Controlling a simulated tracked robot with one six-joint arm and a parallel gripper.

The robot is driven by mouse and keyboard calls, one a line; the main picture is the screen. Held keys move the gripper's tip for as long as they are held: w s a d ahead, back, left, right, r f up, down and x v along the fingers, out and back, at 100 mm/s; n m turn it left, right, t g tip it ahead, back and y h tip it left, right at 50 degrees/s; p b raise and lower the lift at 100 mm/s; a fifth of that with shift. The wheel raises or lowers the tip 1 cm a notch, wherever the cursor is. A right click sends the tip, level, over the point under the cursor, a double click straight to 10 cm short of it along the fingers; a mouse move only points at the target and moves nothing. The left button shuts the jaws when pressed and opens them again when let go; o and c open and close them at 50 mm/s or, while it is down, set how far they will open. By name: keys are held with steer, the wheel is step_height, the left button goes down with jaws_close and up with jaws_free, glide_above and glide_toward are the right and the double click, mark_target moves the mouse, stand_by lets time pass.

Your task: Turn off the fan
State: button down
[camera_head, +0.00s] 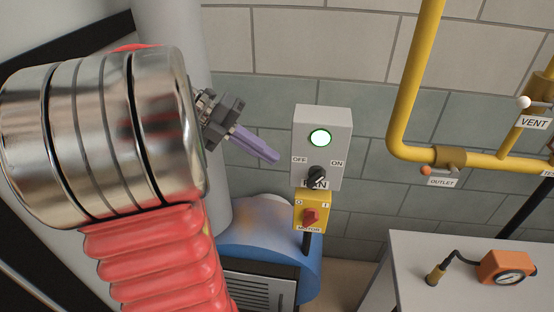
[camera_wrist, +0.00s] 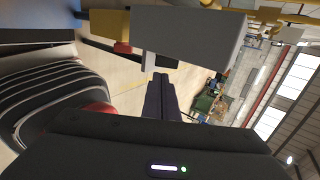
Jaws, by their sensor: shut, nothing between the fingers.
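The grey fan switch box (camera_head: 322,120) is on the tiled wall in the head view, with a lit green lamp (camera_head: 320,138). Its black knob (camera_head: 317,176) sits between the OFF and ON marks and appears turned toward ON. The knob partly covers the FAN label. My gripper (camera_head: 276,158) is shut and empty, its purple fingers pointing at the box from the left, apart from the knob. In the wrist view the shut fingers (camera_wrist: 160,78) point toward the grey box (camera_wrist: 190,35); I cannot make out the black knob there.
A yellow motor box (camera_head: 323,201) with a red knob (camera_head: 310,216) is directly below the fan box. A blue machine (camera_head: 262,240) stands under it. Yellow pipes (camera_head: 403,90) run at the right, above a grey table (camera_head: 405,280) with an orange gauge (camera_head: 505,267).

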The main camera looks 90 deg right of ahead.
mark_target(309, 181)
steer(key=x, duration=0.9)
steer(key=shift+s, duration=0.1)
steer(key=shift+f+g, duration=0.15)
steer(key=shift+g, duration=0.25)
